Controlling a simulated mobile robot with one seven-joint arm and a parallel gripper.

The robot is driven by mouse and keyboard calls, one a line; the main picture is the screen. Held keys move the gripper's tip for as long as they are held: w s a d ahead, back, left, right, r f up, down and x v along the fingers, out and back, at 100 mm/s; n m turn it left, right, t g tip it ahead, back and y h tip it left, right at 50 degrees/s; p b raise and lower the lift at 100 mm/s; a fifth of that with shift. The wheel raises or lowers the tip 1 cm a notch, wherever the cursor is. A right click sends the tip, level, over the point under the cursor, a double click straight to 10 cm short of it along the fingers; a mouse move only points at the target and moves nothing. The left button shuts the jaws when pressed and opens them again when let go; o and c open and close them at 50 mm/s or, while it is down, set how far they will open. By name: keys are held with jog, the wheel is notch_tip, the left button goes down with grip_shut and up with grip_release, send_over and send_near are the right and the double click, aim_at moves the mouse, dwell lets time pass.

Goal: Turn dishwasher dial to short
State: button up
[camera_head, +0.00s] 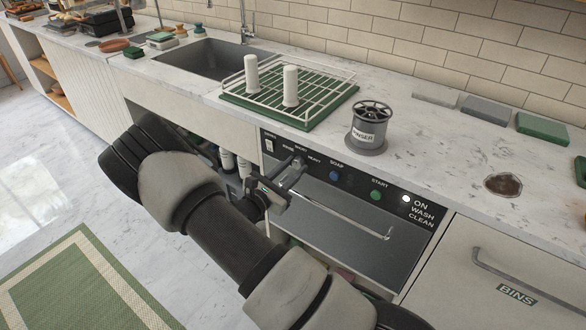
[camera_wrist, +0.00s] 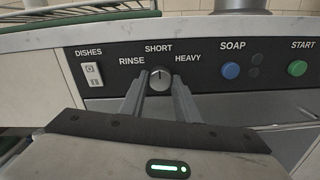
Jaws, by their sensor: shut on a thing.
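The dishwasher (camera_head: 345,215) is under the counter, with a black control panel along its top. In the wrist view the round dial (camera_wrist: 160,81) is on this panel, with labels RINSE to its left, SHORT (camera_wrist: 158,48) above and HEAVY to its right. Its light pointer mark looks roughly upright, towards SHORT. My gripper (camera_wrist: 159,85) is shut on the dial, one finger on each side. In the head view my gripper (camera_head: 296,170) is at the panel and hides the dial.
A DISHES switch (camera_wrist: 93,74) is left of the dial. The blue SOAP button (camera_wrist: 231,71) and green START button (camera_wrist: 297,68) are to its right. The dishwasher handle (camera_head: 345,214) runs below. A green dish rack (camera_head: 330,100) and a rinser (camera_head: 367,130) stand on the counter above.

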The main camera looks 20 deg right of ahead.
jog(key=o, duration=1)
jog(key=shift+o, duration=0.2)
jog(key=p+v, duration=0.1)
jog(key=v, duration=1.6)
jog(key=shift+a+p, duration=0.25)
jog(key=shift+p, duration=0.1)
jog(key=shift+s, duration=0.15)
